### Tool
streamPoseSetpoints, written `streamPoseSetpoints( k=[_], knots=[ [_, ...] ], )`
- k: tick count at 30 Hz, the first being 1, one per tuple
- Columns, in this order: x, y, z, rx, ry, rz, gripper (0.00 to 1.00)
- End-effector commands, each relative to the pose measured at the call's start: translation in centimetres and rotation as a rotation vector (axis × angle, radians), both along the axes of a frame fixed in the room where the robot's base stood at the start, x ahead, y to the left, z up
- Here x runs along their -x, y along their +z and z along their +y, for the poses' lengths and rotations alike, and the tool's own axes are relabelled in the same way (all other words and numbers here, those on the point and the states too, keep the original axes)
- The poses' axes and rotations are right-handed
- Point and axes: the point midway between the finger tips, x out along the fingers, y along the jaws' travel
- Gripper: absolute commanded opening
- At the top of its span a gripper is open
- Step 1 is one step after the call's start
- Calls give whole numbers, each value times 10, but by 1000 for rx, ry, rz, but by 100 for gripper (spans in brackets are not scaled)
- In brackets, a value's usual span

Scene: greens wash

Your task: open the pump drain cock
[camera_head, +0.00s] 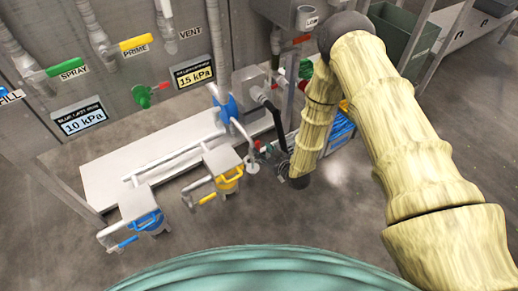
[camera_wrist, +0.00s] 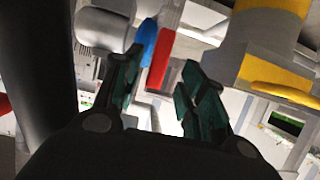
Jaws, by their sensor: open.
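My gripper (camera_head: 268,154) is low beside the pump piping in the head view, at the end of my arm. In the wrist view my gripper (camera_wrist: 160,72) is open, with its dark green fingers apart. A red lever (camera_wrist: 163,62) shows between and beyond the fingertips, with a blue lever (camera_wrist: 147,42) close beside it. No contact with the red lever is clear. I cannot tell for certain which lever is the pump drain cock. The gripper hides part of the fittings near it in the head view.
Pipes with green (camera_head: 68,68) and yellow (camera_head: 137,43) handles line the wall panel. Open floor lies right.

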Motion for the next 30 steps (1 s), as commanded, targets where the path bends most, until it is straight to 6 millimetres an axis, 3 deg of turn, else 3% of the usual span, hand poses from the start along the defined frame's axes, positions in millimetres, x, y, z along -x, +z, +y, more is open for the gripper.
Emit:
streamPoseSetpoints(
  k=[6,12,30],
  knots=[
    [31,15,-16,-1,1,2,41],
    [48,22,-26,0,0,2,41],
    [52,24,-28,0,1,0,41]
  ],
)
